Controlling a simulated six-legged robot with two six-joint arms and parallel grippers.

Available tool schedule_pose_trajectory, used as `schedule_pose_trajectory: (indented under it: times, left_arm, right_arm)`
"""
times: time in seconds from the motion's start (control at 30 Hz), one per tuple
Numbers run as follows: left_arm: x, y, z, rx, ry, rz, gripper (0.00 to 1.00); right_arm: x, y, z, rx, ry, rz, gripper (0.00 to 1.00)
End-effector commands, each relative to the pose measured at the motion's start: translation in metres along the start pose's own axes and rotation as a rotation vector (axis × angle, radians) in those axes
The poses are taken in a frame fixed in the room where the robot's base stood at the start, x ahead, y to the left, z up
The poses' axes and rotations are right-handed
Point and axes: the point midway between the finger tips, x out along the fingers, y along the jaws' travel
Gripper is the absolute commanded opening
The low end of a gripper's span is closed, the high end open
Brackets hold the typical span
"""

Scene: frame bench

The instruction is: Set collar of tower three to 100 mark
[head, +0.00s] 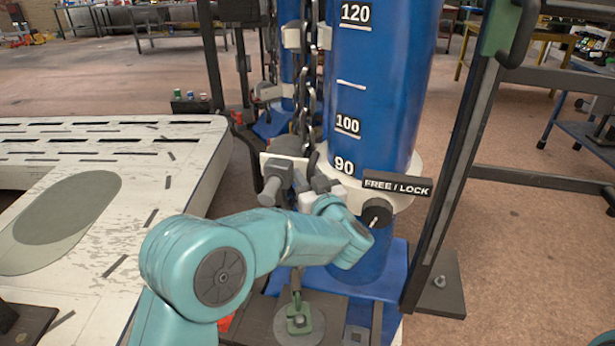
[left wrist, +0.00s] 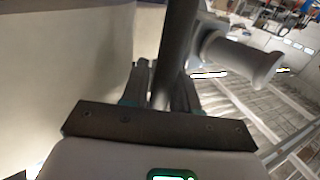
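The blue tower (head: 375,90) carries white marks, with 120, 100 and 90 readable. Its white collar (head: 405,190) rings it with the upper edge close to the 90 mark, below 100. A black knob (head: 376,213) sits on the collar front under a FREE / LOCK plate (head: 397,184); its white pointer slants down-left. Grey handle parts (head: 272,190) stick out at the collar's left. My left gripper (head: 318,186) is at this side, partly hidden by its own wrist. In the left wrist view its fingers (left wrist: 162,88) lie close on both sides of a dark handle bar (left wrist: 177,45). My right gripper is not visible.
A hanging chain (head: 308,75) runs down just left of the tower. Dark frame posts (head: 455,170) stand on both sides. A white slotted bench (head: 150,150) fills the left. A rounded grey handle end (left wrist: 240,60) shows beside the fingers in the wrist view.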

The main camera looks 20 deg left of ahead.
Motion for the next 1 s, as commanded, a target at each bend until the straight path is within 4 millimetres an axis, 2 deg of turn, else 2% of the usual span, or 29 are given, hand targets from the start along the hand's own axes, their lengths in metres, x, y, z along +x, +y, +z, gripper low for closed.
schedule_pose_trajectory:
  times: [0.2, 0.23, 0.3, 0.33, 0.57, 0.67, 0.9, 1.0]
  left_arm:
    - [0.001, 0.0, 0.0, 0.0, 0.0, 0.0, 0.29]
    - [0.001, 0.0, 0.0, 0.0, 0.0, 0.0, 0.26]
    - [0.001, 0.0, 0.0, 0.0, 0.0, 0.0, 0.03]
    - [0.001, 0.0, 0.0, 0.0, 0.0, 0.0, 0.0]
    - [0.0, 0.0, -0.006, -0.001, 0.0, 0.0, 0.0]
    - [0.0, 0.0, -0.021, -0.002, 0.002, -0.001, 0.0]
    - [0.001, 0.0, -0.085, -0.008, 0.012, -0.001, 0.0]
    - [0.001, 0.0, -0.103, -0.007, 0.01, -0.001, 0.0]
  right_arm:
    - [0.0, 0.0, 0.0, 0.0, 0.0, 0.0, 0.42]
    - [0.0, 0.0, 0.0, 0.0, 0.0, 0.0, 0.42]
    - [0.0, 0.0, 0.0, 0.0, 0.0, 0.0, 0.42]
    - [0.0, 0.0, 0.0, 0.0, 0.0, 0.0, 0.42]
    - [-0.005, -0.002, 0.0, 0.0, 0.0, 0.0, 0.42]
    - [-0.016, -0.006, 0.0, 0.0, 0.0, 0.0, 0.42]
    - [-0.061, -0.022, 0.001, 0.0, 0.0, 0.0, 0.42]
    - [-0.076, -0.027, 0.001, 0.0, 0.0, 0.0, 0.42]
